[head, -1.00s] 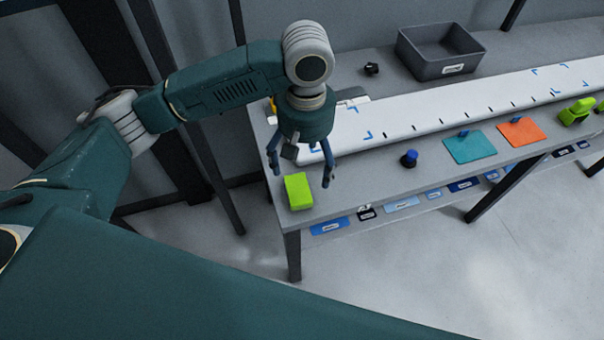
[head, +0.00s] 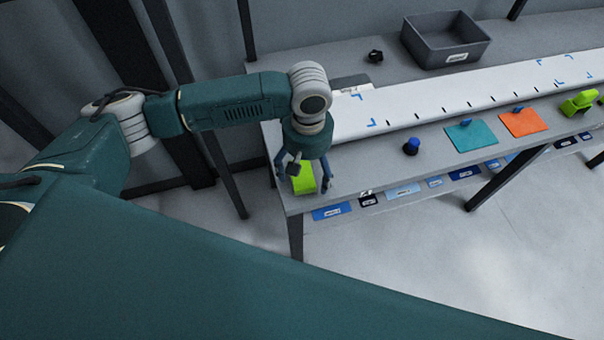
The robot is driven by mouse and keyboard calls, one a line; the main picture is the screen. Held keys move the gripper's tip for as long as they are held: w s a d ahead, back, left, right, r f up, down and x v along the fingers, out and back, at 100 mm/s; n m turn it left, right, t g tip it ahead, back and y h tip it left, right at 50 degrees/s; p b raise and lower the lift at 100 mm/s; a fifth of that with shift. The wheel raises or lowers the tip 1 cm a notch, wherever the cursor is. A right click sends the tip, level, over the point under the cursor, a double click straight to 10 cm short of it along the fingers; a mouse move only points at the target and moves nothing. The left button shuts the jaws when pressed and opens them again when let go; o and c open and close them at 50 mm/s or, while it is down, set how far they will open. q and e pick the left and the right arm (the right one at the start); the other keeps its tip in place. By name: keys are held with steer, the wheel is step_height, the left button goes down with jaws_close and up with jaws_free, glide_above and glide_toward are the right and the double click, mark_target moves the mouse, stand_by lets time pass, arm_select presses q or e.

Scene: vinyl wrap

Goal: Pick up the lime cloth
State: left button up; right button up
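The lime cloth (head: 305,181) is a small bright green block-like piece near the left end of the grey table (head: 350,182). My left gripper (head: 305,186) is over it, pointing down, with one finger on each side of the cloth. The fingers are apart, so the gripper is open. The gripper's body hides the cloth's back part, and I cannot tell whether the fingers touch it. My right gripper is not in view.
A white marked panel (head: 440,100) lies along the table. A dark grey bin (head: 447,42) stands behind it.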

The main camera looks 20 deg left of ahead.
mark_target(307, 173)
arm_select(q)
steer(key=c, duration=0.8)
steer(key=shift+r, duration=0.15)
step_height(307, 173, up, 20)
steer(key=b, duration=0.1)
